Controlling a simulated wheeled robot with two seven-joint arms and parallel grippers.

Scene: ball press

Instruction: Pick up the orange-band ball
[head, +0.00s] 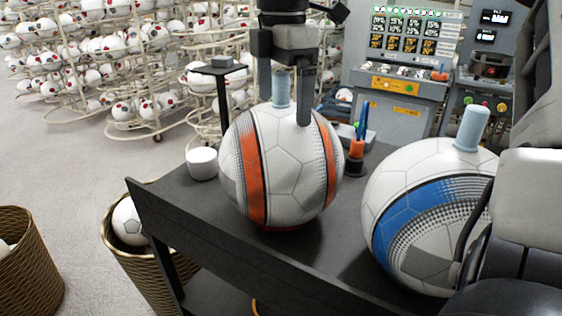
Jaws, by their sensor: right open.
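The orange-band ball (287,172) is white with orange bands and rests on the dark table (210,222). A light blue cylindrical knob (280,88) stands up from its top. My right gripper (291,98) comes down from above, its two fingers on either side of the knob. There is a visible gap at the right finger, and the jaws are open. The right fingertip overlaps the ball's top in the picture; I cannot tell whether it touches. My left gripper is not in view.
A blue-band ball (415,205) with its own knob (471,128) stands on the right, partly hidden by my arm. A white cup (202,163) and a pen holder (356,158) are near the orange-band ball. Wicker baskets (30,262) stand on the floor at left. Control panels (403,60) are behind.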

